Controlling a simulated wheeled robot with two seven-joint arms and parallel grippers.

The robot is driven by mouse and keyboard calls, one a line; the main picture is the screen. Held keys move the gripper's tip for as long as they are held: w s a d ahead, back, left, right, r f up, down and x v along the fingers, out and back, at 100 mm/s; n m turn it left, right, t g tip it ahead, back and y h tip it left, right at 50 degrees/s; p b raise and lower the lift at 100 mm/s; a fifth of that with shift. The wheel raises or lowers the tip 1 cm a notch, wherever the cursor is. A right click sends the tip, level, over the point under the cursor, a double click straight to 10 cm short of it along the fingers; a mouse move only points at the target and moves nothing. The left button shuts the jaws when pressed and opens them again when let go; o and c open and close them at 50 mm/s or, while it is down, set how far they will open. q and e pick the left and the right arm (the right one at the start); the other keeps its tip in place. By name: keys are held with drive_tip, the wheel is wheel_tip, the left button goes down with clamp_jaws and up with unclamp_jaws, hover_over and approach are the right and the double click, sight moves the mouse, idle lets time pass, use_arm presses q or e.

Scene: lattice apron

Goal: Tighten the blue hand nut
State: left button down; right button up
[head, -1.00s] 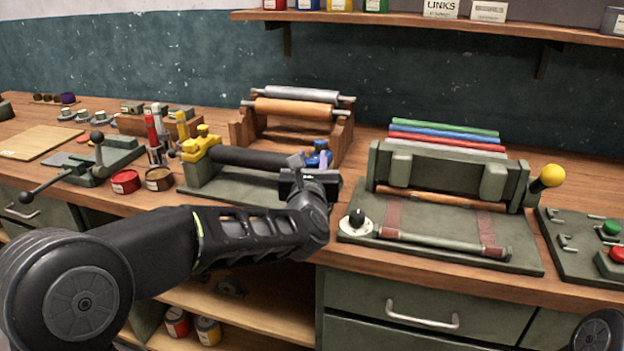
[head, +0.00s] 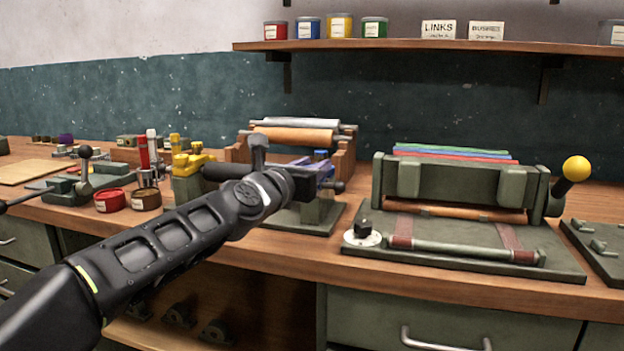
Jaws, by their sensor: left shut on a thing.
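The blue hand nut (head: 323,167) shows at the right end of a green clamp fixture with a black roller (head: 215,172) and yellow fittings (head: 190,162) at its left end. My left gripper (head: 312,176) is at the nut and shut on it. My wrist and forearm hide much of the nut, the fingertips and part of the roller. A small black knob (head: 339,187) shows just right of the gripper. My right gripper is not in view.
A green press (head: 450,181) with a yellow-knobbed lever (head: 576,169) stands to the right. A rack with orange and grey rollers (head: 295,135) is behind. Red and brown tins (head: 110,201) sit left of the fixture. A shelf (head: 420,45) hangs above.

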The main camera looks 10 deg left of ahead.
use_arm(q)
drive_tip(key=c, duration=1)
unclamp_jaws()
drive_tip(key=shift+c, duration=0.2)
drive_tip(key=v, duration=0.7)
drive_tip(key=shift+s, duration=0.4)
drive_tip(key=shift+a, duration=0.1)
